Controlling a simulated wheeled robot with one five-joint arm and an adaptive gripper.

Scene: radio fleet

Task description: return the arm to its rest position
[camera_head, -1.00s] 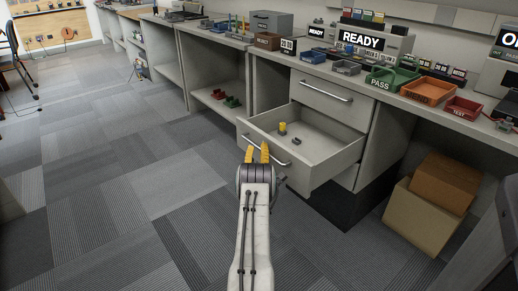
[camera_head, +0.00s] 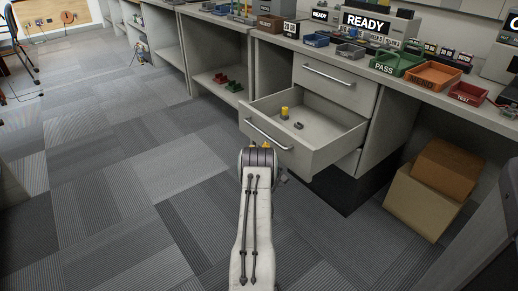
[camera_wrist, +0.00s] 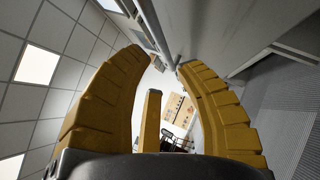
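My arm reaches forward at the bottom middle of the head view. My gripper (camera_head: 261,147) is in front of the open drawer, with only the yellow fingertips showing past the dark wrist. The open drawer (camera_head: 290,150) holds a yellow cylinder and a small dark piece. I cannot tell how close the gripper is to the drawer front.
A closed drawer (camera_head: 334,84) sits above the open one. Two cardboard boxes (camera_head: 425,211) stand under the counter at right. Green (camera_head: 397,64), orange and red trays line the countertop. The carpet (camera_head: 110,190) at left is clear.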

